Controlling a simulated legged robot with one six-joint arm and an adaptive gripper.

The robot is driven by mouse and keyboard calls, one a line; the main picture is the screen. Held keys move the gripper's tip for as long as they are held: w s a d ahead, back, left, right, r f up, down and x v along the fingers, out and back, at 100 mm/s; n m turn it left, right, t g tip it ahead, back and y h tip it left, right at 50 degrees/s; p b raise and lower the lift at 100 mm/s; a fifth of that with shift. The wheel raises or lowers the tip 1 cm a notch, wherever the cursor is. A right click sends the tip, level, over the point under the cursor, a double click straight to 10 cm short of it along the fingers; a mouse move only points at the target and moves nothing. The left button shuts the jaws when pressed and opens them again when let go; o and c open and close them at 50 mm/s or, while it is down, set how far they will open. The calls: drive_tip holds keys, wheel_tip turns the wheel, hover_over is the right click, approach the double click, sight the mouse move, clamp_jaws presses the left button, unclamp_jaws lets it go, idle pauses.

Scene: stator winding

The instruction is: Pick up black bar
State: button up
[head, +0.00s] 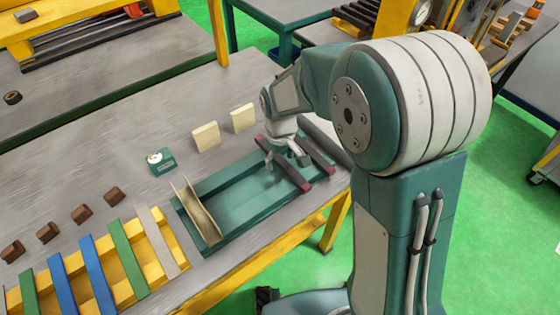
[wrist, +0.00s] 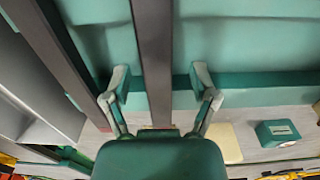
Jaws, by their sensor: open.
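A black bar (wrist: 153,50) with reddish ends runs between the two fingers of my gripper (wrist: 159,82) in the wrist view. The fingers are open, with a gap on each side of the bar. In the head view this bar (head: 291,174) lies across the right part of a teal tray (head: 245,208), and my gripper (head: 287,160) is over it, partly hiding it. A second dark bar (head: 319,156) with a red end lies to its right. That bar (wrist: 58,62) also shows slanting at the left of the wrist view.
A tan angled plate (head: 197,212) stands at the tray's left end. Two cream blocks (head: 205,137) and a small teal box (head: 160,161) stand behind the tray. Brown blocks (head: 82,214) and a yellow rack with coloured strips (head: 128,245) are to the left.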

drive_tip(key=shift+d, duration=0.15)
clamp_jaws()
drive_tip(key=shift+r, duration=0.15)
